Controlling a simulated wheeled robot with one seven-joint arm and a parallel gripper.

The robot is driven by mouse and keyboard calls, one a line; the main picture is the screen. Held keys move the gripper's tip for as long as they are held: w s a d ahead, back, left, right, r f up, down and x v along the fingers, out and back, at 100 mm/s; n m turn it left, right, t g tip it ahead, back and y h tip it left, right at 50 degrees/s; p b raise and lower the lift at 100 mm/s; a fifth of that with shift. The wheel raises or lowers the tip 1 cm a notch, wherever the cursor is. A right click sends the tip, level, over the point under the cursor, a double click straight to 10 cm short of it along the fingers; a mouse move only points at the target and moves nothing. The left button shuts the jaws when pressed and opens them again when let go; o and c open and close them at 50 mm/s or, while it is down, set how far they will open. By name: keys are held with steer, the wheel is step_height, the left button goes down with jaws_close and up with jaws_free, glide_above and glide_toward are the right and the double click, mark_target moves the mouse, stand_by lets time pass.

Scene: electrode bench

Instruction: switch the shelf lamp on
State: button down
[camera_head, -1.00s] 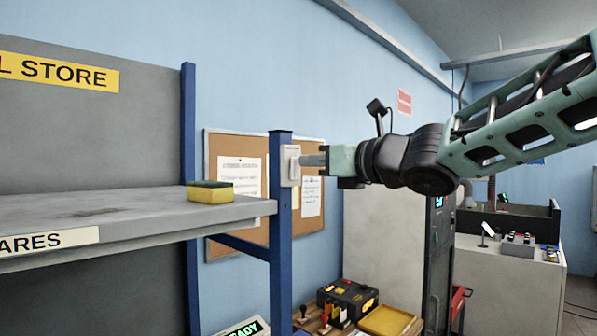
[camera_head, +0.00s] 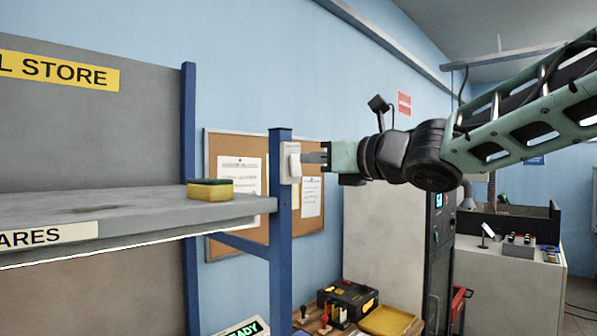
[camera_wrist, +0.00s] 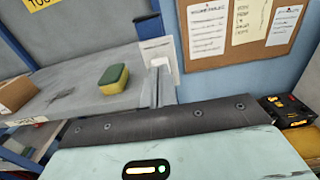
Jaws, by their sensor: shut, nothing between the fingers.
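The white lamp switch (camera_head: 285,163) is fixed to the blue shelf post, with its rocker facing right towards my gripper. A thin bright white line, the shelf lamp (camera_head: 110,247), glows along the lower front edge of the shelf. My gripper (camera_head: 306,158) is shut and empty, its fingertips pointing left at the rocker; I cannot tell whether they touch it. In the wrist view the switch plate (camera_wrist: 150,26) shows just beyond the fingers (camera_wrist: 159,72), which hide part of it.
A yellow and green sponge (camera_head: 211,190) lies on the grey shelf (camera_head: 120,213) left of the blue post (camera_head: 281,225). A cork board (camera_head: 255,160) hangs on the wall behind. A black and yellow toolbox (camera_head: 347,300) stands below. The air right of the post is otherwise clear.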

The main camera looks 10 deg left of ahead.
steer(key=b+v, duration=0.1)
steer(key=v, duration=0.5)
steer(key=shift+s+d+b, duration=0.15)
steer(key=shift+d+b, duration=0.05)
steer(key=shift+b, duration=0.2)
stand_by(0.3)
steer(key=s+d+f+m+g+h+b, duration=0.1)
steer(key=s+f+m+h, duration=0.15)
steer(key=f+m, duration=0.6)
steer(key=s+d+f+m+h+b, duration=0.2)
steer(key=f+m+h, duration=0.1)
steer(key=f+m, duration=0.5)
steer(key=s+d+f+m+g+h+b, duration=0.1)
steer(key=s+f+m+h, duration=0.15)
steer(key=f+m, duration=0.55)
steer(key=s+d+f+m+g+h+b, duration=0.1)
steer(key=s+d+f+m+g+h, duration=0.1)
steer(key=s+f+m, duration=0.5)
steer(key=s+d+f+m+g+h+b, duration=0.2)
steer(key=s+d+f+m+g, duration=0.3)
steer(key=s+f, duration=0.8)
steer(key=shift+s+d+f+m+g+h, duration=0.4)
steer(key=shift+s+m+g+h, duration=0.4)
steer(key=shift+s+m+g, duration=0.3)
steer(key=shift+s+a, duration=0.1)
